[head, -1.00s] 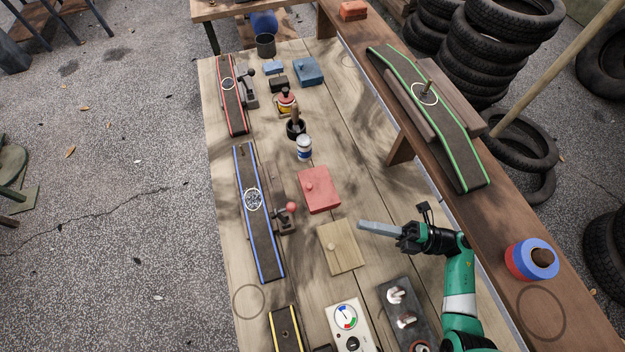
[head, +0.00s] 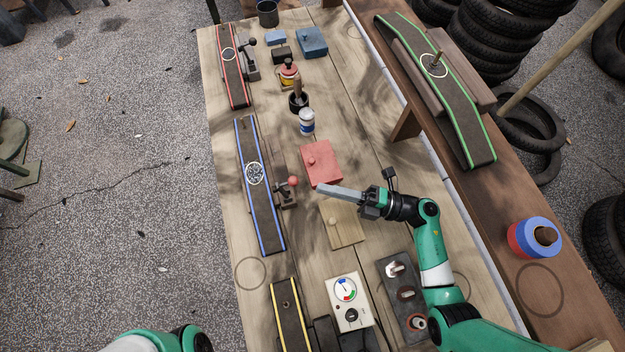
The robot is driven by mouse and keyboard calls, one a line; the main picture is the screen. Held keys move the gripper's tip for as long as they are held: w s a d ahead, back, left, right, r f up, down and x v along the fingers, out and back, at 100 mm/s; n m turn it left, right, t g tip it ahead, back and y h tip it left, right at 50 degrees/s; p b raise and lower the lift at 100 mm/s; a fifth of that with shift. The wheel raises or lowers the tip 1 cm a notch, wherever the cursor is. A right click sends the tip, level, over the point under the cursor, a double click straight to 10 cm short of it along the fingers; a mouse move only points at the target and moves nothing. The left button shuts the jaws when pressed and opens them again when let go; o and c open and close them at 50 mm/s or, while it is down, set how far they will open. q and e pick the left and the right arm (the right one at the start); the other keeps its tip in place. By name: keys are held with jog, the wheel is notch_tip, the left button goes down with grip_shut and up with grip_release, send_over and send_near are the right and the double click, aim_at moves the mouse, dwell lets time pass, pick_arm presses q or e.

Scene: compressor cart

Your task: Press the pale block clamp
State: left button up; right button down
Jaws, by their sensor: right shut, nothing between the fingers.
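A pale wooden block (head: 347,232) with a small round knob (head: 332,221) on top lies on the workbench; I take it for the pale block clamp. My right gripper (head: 322,190) is shut and empty, its long grey fingers pointing left. In the picture the fingers cross the gap between the pale block and a red block (head: 322,172), just beyond the pale block's far edge. They look raised above the bench; I cannot see any contact. Only part of my left arm shows at the bottom left, and its gripper is out of view.
A white gauge box (head: 350,312) and a dark switch panel (head: 392,283) stand nearer. A blue-edged ramp (head: 257,205) and a red-knobbed lever (head: 292,183) are to the left. A raised brown shelf (head: 470,205) runs along the right, holding a green-edged ramp (head: 462,130).

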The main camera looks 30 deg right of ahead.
jog(key=shift+x, duration=2)
